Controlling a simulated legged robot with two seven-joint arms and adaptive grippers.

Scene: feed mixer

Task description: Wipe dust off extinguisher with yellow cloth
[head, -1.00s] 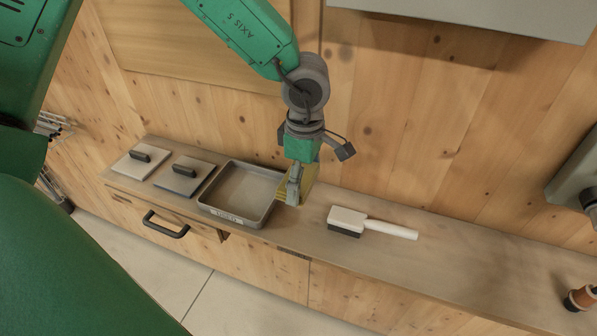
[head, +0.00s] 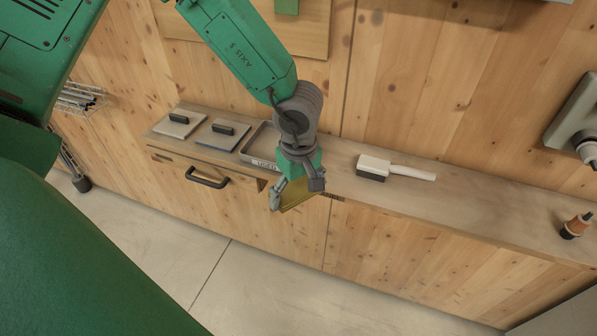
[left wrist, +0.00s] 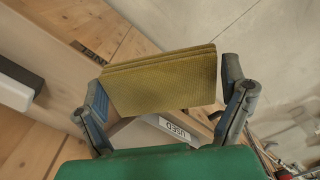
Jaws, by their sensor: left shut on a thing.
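My left gripper (head: 293,197) is shut on a folded yellow cloth (head: 298,194) and holds it in front of the shelf's front edge. In the left wrist view the cloth (left wrist: 160,82) shows as a stack of several layers between the two fingers of the left gripper (left wrist: 168,98). No extinguisher shows in either view. My right gripper is not in view.
A narrow wooden shelf (head: 470,205) bears two flat plates with black handles (head: 178,124) (head: 218,134), a grey tray (head: 259,162) labelled USED and a white-handled brush (head: 398,168). A dark drawer handle (head: 207,179) juts out below. The floor (head: 240,270) in front is clear.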

